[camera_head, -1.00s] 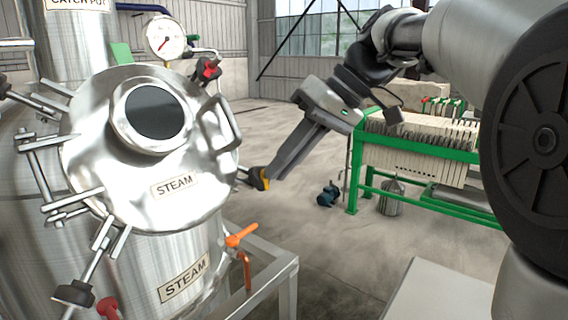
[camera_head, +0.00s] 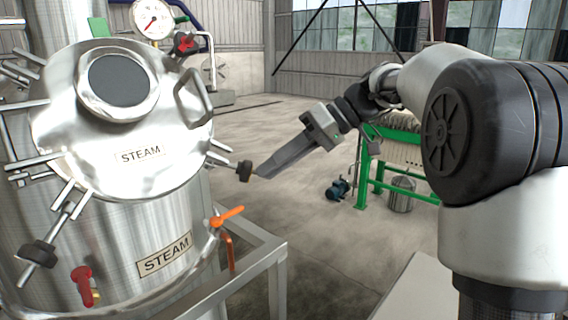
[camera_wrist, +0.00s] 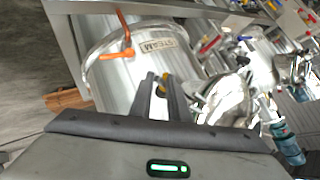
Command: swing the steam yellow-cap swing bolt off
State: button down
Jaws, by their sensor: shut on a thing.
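The steel vessel marked STEAM (camera_head: 165,255) stands at left with its round lid (camera_head: 75,130) shut over it. The swing bolt, with a dark knob (camera_head: 245,171), sticks out from the lid's right edge. Its yellow cap (camera_wrist: 162,89) shows between my fingers in the wrist view; in the head view no yellow shows. My gripper (camera_head: 262,174) reaches in from the right, its fingertips at the knob, and is shut on the bolt's end. The fingers (camera_wrist: 161,82) hide part of the cap.
Other swing bolts, including one with a dark knob (camera_head: 38,252) and one with a red cap (camera_head: 185,43), ring the lid. An orange-handled valve (camera_head: 227,215) and a grey frame (camera_head: 250,262) lie below the bolt. Open floor lies right of the vessel.

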jog(key=shift+w+f, duration=0.65)
jog(key=shift+f, duration=0.35)
jog(key=c, duration=2.5)
grip_release()
jog(key=shift+w+a+f, duration=0.1)
jog(key=shift+w+f, duration=0.05)
jog(key=shift+w, duration=0.05)
jog(key=o, duration=0.4)
jog(key=shift+w, duration=0.1)
jog(key=shift+o, duration=1.2)
jog(key=shift+s+a+r, duration=0.2)
jog(key=shift+s, duration=0.05)
jog(key=shift+w, duration=0.1)
jog(key=p+v, duration=0.2)
jog(key=v, duration=1.5)
jog(key=shift+d, duration=0.35)
jog(key=shift+w+f, duration=0.1)
